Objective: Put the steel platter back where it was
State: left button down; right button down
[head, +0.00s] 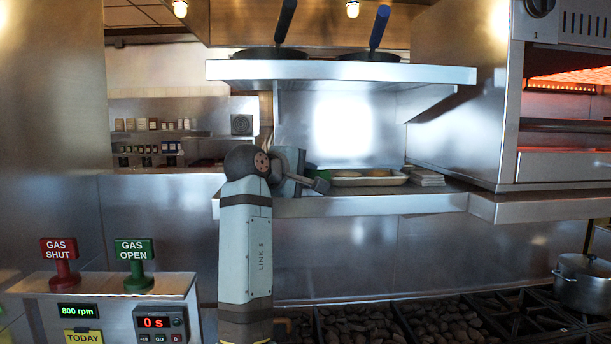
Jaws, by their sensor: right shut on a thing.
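A shallow steel platter (388,181) shows at the middle shelf (400,204), with tan items on it or just behind its rim. My right arm comes up from the bottom of the head view. My right gripper (322,182) is at the platter's left end, level with the shelf, and is shut on it. The wrist and gripper hide the platter's left end, and the grip itself is too small to see clearly. I cannot tell whether the platter rests fully on the shelf. My left gripper is out of view.
A stack of pale, flat items (425,177) sits right of the platter. An upper shelf (340,72) holds two dark pans. A broiler (560,100) glows at the right. Below are a charcoal grill (360,325), a pot (583,284) and a gas control box (110,300).

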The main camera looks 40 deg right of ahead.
jog(key=c, duration=0.9)
grip_release()
jog(key=b+v, duration=0.2)
jog(key=v, duration=1)
